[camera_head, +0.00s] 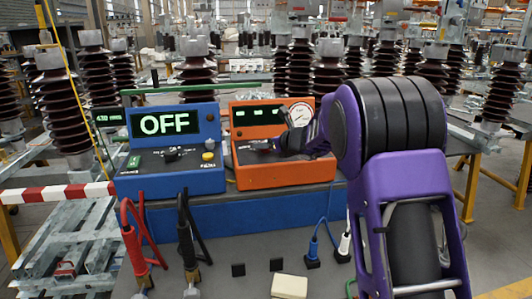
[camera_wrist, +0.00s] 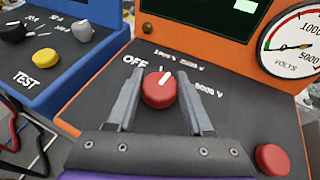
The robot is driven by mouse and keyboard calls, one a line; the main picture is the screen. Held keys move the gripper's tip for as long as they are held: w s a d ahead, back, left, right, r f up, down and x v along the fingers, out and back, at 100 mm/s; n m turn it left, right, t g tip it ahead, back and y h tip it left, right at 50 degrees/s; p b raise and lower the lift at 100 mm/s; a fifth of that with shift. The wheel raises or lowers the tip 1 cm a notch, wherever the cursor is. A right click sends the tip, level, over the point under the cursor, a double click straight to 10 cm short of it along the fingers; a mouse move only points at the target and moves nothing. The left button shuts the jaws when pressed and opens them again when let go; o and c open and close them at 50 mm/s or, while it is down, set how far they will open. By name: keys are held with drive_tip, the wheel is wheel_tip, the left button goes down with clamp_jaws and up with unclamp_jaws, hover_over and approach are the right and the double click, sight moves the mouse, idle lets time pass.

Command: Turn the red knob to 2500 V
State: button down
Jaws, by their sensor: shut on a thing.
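The red knob (camera_wrist: 158,92) sits on the sloped black panel of the orange tester (camera_wrist: 88,102), which also shows in the head view (camera_head: 285,176). Its white pointer aims up and slightly right, towards the top labels, right of OFF. The labels 1000 V and 2500 V are small and blurred; I cannot tell exactly which one it meets. 5000 V is printed to the right. My gripper (camera_wrist: 160,75) is shut on the knob, one grey finger on each side. In the head view my purple arm reaches in from the right and hides part of the panel.
A round gauge (camera_wrist: 296,42) stands at the upper right of the tester, and a red button (camera_wrist: 271,160) at its lower right. The blue unit (camera_head: 175,181), its display reading OFF, is close on the left. Red and black clamps (camera_head: 136,255) stand in front.

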drive_tip(key=shift+f+m+t+h+b, duration=0.1)
drive_tip(key=shift+m+t+h+b, duration=0.5)
drive_tip(key=shift+m+h+b, duration=0.4)
drive_tip(key=shift+m+h, duration=0.3)
drive_tip(key=shift+c, duration=1.5)
unclamp_jaws()
drive_tip(key=shift+s, duration=0.1)
drive_tip(key=p+v, duration=0.1)
drive_tip(key=v, duration=1.6)
drive_tip(key=shift+s+p, duration=0.2)
drive_tip(key=shift+p, duration=0.1)
drive_tip(key=shift+d, duration=0.15)
